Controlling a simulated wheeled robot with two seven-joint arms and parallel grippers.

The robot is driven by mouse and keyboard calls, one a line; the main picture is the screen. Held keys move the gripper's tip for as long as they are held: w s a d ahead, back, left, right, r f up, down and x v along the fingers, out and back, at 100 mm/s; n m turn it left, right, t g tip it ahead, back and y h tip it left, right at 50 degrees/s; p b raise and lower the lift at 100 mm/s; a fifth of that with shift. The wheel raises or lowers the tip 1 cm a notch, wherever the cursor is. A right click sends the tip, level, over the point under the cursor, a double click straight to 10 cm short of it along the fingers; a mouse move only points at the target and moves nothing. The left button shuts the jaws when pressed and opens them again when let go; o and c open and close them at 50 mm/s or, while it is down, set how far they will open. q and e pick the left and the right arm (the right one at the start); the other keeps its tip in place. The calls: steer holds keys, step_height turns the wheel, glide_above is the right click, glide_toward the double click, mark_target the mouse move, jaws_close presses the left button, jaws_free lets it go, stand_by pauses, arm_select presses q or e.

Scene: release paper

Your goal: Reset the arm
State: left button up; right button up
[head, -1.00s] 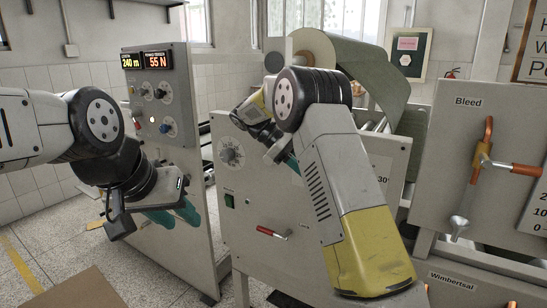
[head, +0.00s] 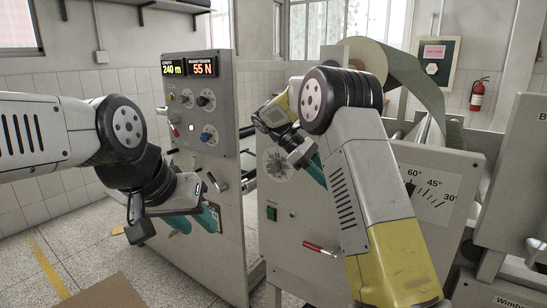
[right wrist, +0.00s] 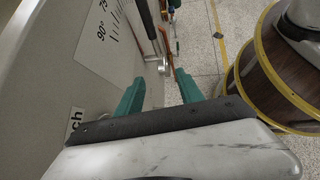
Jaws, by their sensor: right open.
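My right arm (head: 365,175) comes down from the upper middle to the lower right of the head view, in front of a grey machine. Its gripper (right wrist: 160,78) shows in the right wrist view with two teal fingers apart and nothing between them. In the head view it is partly hidden behind the arm. My left arm (head: 45,135) comes in from the left. Its gripper (head: 197,222) has two teal fingers apart and appears empty, in front of the tall control panel's lower side.
The control panel (head: 225,190) with knobs and displays stands left of centre. The grey machine (head: 300,270) with a dial, red lever and paper roll (head: 375,60) stands behind my right arm. The floor at left is mostly clear.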

steer(key=s+d+r+m+t+y, duration=0.1)
steer(key=s+r+m+t+y, duration=0.15)
steer(key=s, duration=0.45)
steer(key=s+d+r+m+t+y, duration=0.1)
steer(key=s+r+m+y, duration=0.1)
steer(key=s+m+y, duration=0.3)
steer(key=s+a+m+t+y, duration=0.1)
steer(key=s+m+t+y, duration=0.1)
steer(key=s, duration=0.5)
steer(key=s+a+m+t+y, duration=0.2)
steer(key=s+t, duration=0.2)
steer(key=s, duration=0.3)
steer(key=shift+s+a+f+m, duration=0.15)
steer(key=shift+a+f+m, duration=0.2)
steer(key=shift+f, duration=0.1)
stand_by(0.5)
